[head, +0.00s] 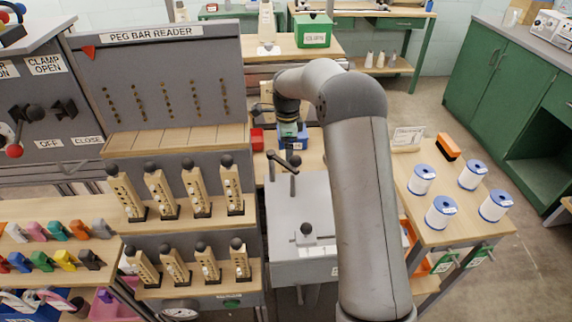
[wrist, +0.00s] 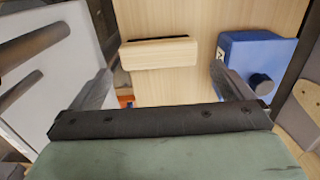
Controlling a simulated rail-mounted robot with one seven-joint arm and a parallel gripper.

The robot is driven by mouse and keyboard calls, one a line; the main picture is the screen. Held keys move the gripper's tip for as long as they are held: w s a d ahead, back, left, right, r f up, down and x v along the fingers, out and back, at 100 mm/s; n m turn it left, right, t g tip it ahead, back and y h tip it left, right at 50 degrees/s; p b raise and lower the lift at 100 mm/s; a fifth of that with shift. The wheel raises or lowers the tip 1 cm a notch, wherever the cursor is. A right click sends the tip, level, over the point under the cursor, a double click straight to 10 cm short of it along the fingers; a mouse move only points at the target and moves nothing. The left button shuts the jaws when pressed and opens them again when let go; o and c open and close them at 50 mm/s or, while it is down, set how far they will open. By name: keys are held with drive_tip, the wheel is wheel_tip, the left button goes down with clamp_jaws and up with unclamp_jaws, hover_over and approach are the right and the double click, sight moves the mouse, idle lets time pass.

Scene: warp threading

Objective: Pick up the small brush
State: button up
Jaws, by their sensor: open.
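My gripper (wrist: 162,72) is open and empty, with its two dark fingers spread apart in the wrist view. A pale wooden block (wrist: 160,53) lies ahead between the fingertips, apart from both. It may be the small brush, but no bristles show clearly. In the head view my gripper (head: 289,148) hangs over the middle bench, beside a blue box, and its fingers are too small to judge. An orange block with a dark side (head: 448,147), also brush-like, lies on the right-hand table. I cannot tell from the pictures which one is the small brush.
The blue box (wrist: 257,62) with a dark knob stands right of the wooden block. A grey unit (head: 303,215) with dark levers stands close in front. White spools (head: 441,211) stand on the right table (head: 430,234). A red box (head: 257,138) sits left of my gripper.

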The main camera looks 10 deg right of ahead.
drive_tip(key=shift+s+a+f, duration=0.1)
drive_tip(key=shift+a+f, duration=0.05)
drive_tip(key=shift+f, duration=2.95)
drive_tip(key=c, duration=0.8)
drive_tip(key=shift+r, duration=0.15)
wheel_tip(320, 180, up, 9)
drive_tip(key=shift+r, duration=0.1)
drive_tip(key=shift+r+n, duration=0.3)
drive_tip(key=shift+r, duration=0.2)
drive_tip(key=r+n+p, duration=0.1)
drive_tip(key=r+n, duration=0.1)
drive_tip(key=n, duration=0.4)
drive_tip(key=s+r+n+p, duration=0.1)
drive_tip(key=r+n+p, duration=0.1)
drive_tip(key=n, duration=0.4)
drive_tip(key=r+n+p, duration=0.2)
drive_tip(key=r+n, duration=0.1)
drive_tip(key=n, duration=0.3)
drive_tip(key=shift+s+r+n, duration=0.1)
drive_tip(key=shift+s+n, duration=0.2)
drive_tip(key=shift+s, duration=0.1)
